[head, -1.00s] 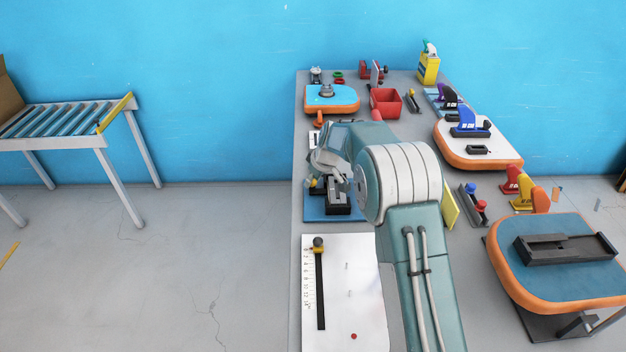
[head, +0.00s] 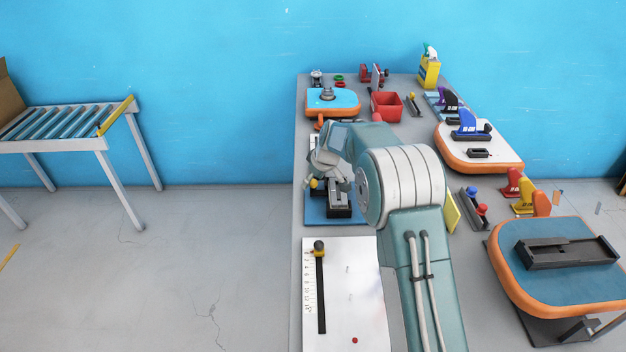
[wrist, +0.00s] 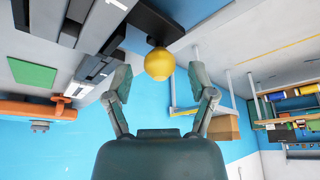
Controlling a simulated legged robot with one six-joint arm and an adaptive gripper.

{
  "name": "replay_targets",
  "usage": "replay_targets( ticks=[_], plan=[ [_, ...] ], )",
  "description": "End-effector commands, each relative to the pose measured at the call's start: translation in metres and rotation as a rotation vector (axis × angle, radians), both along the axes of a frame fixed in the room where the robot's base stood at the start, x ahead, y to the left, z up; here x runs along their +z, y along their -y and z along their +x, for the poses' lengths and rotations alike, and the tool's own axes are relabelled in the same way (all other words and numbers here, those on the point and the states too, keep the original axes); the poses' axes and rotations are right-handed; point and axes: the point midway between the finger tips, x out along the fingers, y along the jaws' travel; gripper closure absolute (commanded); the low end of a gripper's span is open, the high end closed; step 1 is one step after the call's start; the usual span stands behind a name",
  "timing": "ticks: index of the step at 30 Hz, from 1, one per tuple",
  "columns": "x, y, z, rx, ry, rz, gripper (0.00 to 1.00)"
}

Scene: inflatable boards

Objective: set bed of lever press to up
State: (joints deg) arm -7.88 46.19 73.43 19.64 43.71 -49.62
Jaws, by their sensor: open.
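A dark device with grey rails (head: 338,195), seemingly the lever press, stands on a blue base plate (head: 318,214) left of my arm. A yellow ball knob (head: 313,183) is at its left side. In the wrist view the knob (wrist: 158,64) sits just beyond and between the fingertips of my gripper (wrist: 166,88), beside the grey and black rails (wrist: 98,32). The fingers are spread and not closed on the knob. In the head view my gripper (head: 326,178) is over the device and hides part of it; the bed's position is unclear.
A white board with a black slider (head: 320,290) lies nearer on the table. Behind are an orange-rimmed blue board (head: 345,98) and a red bin (head: 386,106). More orange-rimmed boards (head: 560,285) stand right. A roller conveyor (head: 70,115) is far left.

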Motion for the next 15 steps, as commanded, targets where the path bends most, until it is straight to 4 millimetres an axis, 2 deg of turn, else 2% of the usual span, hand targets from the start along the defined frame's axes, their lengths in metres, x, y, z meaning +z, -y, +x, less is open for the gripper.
replay_targets(
  ticks=[5, 15],
  plan=[
    [0.014, 0.004, -0.003, -0.001, 0.003, 0.0, 0.28],
    [0.078, 0.022, -0.022, -0.001, 0.003, 0.0, 0.28]
  ],
)
